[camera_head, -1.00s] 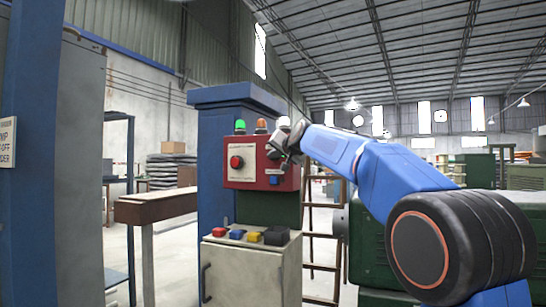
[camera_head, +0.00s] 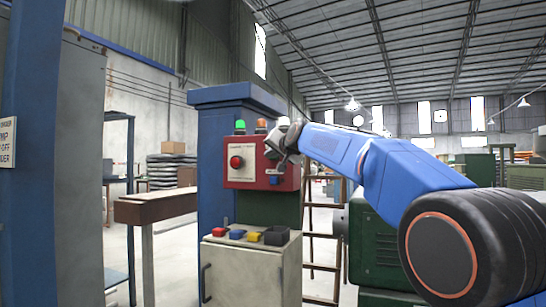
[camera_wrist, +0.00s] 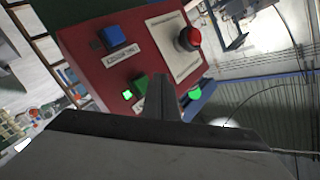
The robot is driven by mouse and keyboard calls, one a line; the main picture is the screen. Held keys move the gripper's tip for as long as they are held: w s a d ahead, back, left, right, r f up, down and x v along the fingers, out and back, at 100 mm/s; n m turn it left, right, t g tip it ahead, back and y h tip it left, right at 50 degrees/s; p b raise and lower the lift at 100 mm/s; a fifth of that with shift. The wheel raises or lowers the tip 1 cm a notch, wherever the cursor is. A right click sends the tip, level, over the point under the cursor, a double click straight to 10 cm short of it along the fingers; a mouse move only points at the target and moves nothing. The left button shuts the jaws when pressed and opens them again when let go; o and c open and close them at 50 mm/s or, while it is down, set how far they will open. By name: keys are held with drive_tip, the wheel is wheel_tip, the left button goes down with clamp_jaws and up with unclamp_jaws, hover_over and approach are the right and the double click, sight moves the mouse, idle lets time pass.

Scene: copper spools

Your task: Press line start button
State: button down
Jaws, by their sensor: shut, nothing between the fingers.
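A red control box (camera_head: 243,175) is mounted on a blue column. In the wrist view the box (camera_wrist: 85,55) carries a red mushroom button (camera_wrist: 188,38) on a pale plate, a blue button (camera_wrist: 112,37) with a label and a green button (camera_wrist: 140,83) with a partly hidden label. My gripper (camera_wrist: 166,88) is shut and empty, its fingertips in front of the box beside the green button. I cannot tell whether they touch it. In the head view my gripper (camera_head: 272,151) covers the right part of the box face.
Green (camera_head: 240,127), orange and white lamps stand on top of the box. A pale cabinet (camera_head: 240,270) below holds several small coloured items. A brown-topped bench (camera_head: 155,207) stands to the left, a green machine (camera_head: 375,250) to the right.

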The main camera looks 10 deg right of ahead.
drive_tip(key=s+a, duration=0.2)
drive_tip(key=s, duration=0.1)
idle(0.4)
idle(0.5)
drive_tip(key=s+d+f+n+g+h, duration=0.1)
drive_tip(key=s+d+f+n+g, duration=0.1)
drive_tip(key=s+f, duration=1.5)
drive_tip(key=s+d+f+n+g, duration=0.1)
drive_tip(key=s+f+g, duration=0.4)
drive_tip(key=s+f, duration=1.3)
drive_tip(key=s+d+f+n+g+h, duration=0.1)
drive_tip(key=s+d+f+g, duration=0.3)
drive_tip(key=s+f, duration=1.3)
drive_tip(key=shift+s+f+n+h, duration=0.35)
drive_tip(key=shift+s+n, duration=0.45)
drive_tip(key=shift+s, duration=0.25)
